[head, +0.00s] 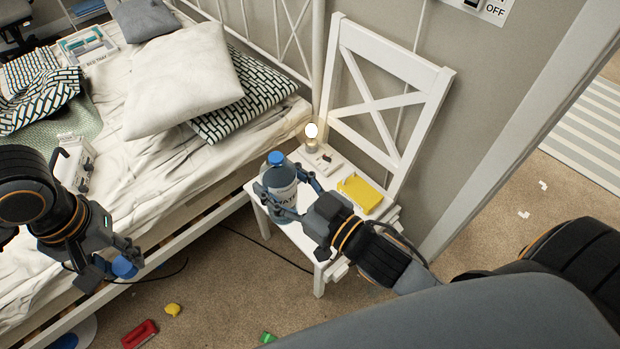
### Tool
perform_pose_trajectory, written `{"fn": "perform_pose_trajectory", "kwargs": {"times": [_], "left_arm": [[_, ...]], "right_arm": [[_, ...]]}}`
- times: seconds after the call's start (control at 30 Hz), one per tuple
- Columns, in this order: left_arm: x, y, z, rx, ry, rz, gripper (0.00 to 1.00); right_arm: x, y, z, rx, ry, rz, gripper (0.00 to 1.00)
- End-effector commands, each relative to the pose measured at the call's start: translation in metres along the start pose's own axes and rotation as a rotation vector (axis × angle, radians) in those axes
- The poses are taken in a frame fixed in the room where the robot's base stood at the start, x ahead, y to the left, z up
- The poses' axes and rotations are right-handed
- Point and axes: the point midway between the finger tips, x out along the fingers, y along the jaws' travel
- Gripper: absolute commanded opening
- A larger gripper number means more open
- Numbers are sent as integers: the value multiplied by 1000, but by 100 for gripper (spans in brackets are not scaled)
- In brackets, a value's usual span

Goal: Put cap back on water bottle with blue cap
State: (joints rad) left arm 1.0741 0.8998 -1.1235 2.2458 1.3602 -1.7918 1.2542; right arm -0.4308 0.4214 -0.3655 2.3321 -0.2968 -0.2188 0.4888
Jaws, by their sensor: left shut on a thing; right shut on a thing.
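A grey water bottle (282,190) with part of a label showing stands upright on the seat of the white chair. A round blue piece (276,158) shows at its top; I cannot tell whether it is a cap or the bottle's neck. My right gripper (283,196) is shut around the bottle's body, with its fingers on either side. My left gripper (112,268) is shut on a small round blue cap (124,267), low beside the bed's edge. It is well to the left of the bottle and apart from it.
The white chair (345,75) also bears a yellow box (360,193) and a small lit lamp (311,132). The bed (150,180) fills the left. A red item (140,334), a yellow piece (173,310) and a green piece (267,338) lie on the carpet.

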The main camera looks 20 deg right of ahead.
Motion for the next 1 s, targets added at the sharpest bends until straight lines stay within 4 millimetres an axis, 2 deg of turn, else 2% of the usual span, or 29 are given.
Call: {"fn": "perform_pose_trajectory", "kwargs": {"times": [0.1,0.33,0.87,1.0], "left_arm": [[0,0,0,0,0,0,25],[0,0,0,0,0,0,25],[0,0,0,0,0,0,25],[-5,9,-7,-6,2,2,25]], "right_arm": [[17,-13,-4,-8,5,-97,0],[36,-30,-5,-3,5,-213,0],[41,-35,-3,1,-2,-248,0],[41,-35,-4,1,-1,-248,0]]}}
